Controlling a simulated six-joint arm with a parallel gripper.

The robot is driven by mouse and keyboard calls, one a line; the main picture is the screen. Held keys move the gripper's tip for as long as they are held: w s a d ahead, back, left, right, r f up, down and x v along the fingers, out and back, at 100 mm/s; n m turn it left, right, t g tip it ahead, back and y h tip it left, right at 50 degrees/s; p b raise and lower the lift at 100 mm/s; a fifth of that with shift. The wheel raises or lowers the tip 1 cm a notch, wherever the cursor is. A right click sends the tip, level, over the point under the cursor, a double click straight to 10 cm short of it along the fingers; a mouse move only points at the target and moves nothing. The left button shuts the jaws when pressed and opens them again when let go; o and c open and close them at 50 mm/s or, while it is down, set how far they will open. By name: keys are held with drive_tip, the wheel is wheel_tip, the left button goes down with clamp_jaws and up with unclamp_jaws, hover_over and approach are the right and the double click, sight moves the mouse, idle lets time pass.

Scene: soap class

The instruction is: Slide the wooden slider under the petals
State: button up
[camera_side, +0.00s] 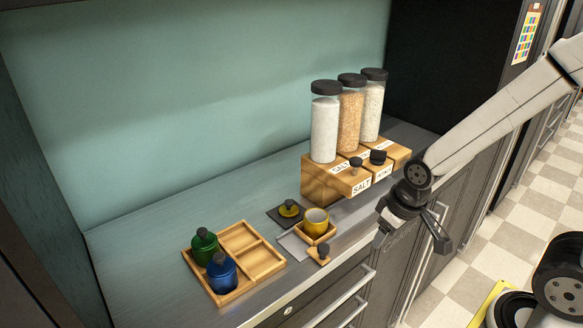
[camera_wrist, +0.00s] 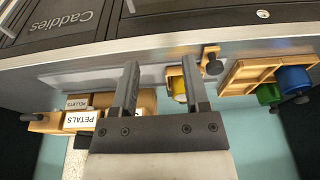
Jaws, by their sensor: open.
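The wooden slider (camera_side: 319,257) is at the counter's front edge, with a dark knob and a yellow cup (camera_side: 317,222) in its square wooden holder. It also shows in the wrist view (camera_wrist: 209,54), right of my fingers, with the cup partly hidden by a finger. The petals label (camera_wrist: 80,120) is on the wooden dispenser stand at lower left of the wrist view. The stand (camera_side: 325,182) carries three jars in the side view, right of the slider. My gripper (camera_side: 438,228) is open and empty, in front of the counter, right of the slider and apart from it. Its fingers (camera_wrist: 159,68) are spread in the wrist view.
A wooden tray (camera_side: 262,257) with a green jar (camera_side: 205,247) and a blue jar (camera_side: 221,272) stands left of the slider. Drawer handles (camera_side: 340,301) jut from the counter front. Counter between slider and stand looks clear.

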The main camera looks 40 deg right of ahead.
drive_tip(key=shift+o, duration=0.2)
drive_tip(key=shift+o, duration=0.9)
wheel_tip(320, 180, up, 3)
drive_tip(key=n+g, duration=0.2)
drive_tip(key=n, duration=0.6)
hover_over(324, 246)
drive_tip(key=shift+s+d+f, duration=0.2)
drive_tip(key=shift+s+d, duration=0.1)
drive_tip(key=shift+d, duration=0.1)
drive_tip(key=shift+w+a+r+n+g, duration=0.2)
drive_tip(key=shift+w+a+n+g, duration=0.1)
drive_tip(key=shift+a+n, duration=0.2)
drive_tip(key=shift+f, duration=0.1)
drive_tip(key=shift+f, duration=3.85)
clamp_jaws()
